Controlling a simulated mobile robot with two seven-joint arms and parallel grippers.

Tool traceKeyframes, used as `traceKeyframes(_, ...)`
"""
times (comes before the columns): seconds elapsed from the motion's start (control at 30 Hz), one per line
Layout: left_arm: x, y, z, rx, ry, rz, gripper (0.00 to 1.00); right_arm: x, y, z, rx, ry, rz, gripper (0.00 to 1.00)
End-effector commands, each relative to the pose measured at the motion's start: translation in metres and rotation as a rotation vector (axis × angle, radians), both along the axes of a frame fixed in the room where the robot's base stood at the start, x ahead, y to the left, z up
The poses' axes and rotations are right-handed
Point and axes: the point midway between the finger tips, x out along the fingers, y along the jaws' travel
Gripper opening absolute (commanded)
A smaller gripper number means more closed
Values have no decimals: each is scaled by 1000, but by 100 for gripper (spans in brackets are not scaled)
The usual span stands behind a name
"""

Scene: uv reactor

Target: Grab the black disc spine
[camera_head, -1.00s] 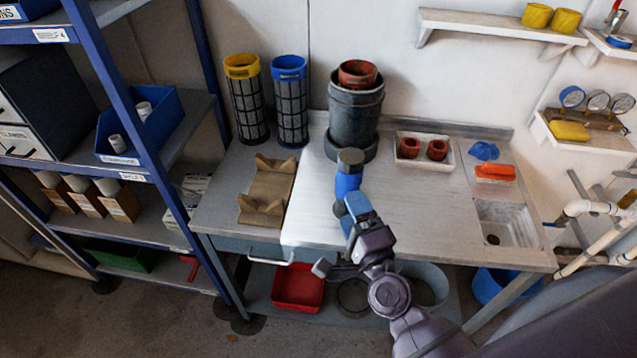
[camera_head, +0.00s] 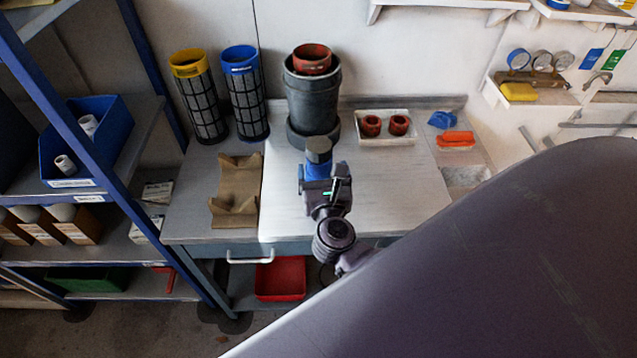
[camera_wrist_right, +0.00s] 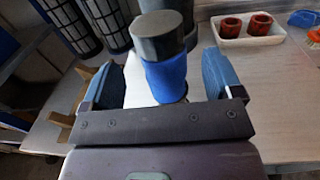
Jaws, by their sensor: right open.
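No part is plainly marked as the black disc spine. An upright piece with a dark cap (camera_head: 319,146) and a blue body (camera_head: 318,169) stands in front of the large grey canister; I cannot tell if this is the spine. My right gripper (camera_head: 323,178) is open with its fingers on either side of the blue body. In the right wrist view the dark cap (camera_wrist_right: 159,38) and blue body (camera_wrist_right: 165,79) show between the two blue-padded fingers, with gaps at both sides. The lower end of the piece is hidden. My left gripper is not in view.
The grey canister (camera_head: 312,100) holds a red ring (camera_head: 312,60). Yellow-rimmed (camera_head: 200,95) and blue-rimmed (camera_head: 246,92) mesh cartridges stand to its left, a brown cradle (camera_head: 235,190) in front of them. A white tray (camera_head: 386,142) with two red parts lies right. The worktop (camera_head: 400,190) is clear there.

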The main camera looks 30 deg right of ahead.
Motion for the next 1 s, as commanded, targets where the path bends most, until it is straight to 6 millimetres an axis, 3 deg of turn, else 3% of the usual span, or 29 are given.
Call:
traceKeyframes(0.27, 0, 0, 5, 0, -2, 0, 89, 18, -9, 2, -2, 0, 0, 85)
traceKeyframes(0.6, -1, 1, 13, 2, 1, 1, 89, 55, -28, 6, -4, 0, 1, 85)
traceKeyframes(0.93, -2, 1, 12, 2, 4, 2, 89, 60, -31, 5, -2, 1, 0, 85)
traceKeyframes(1.0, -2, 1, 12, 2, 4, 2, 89, 60, -31, 5, -2, 1, 0, 76)
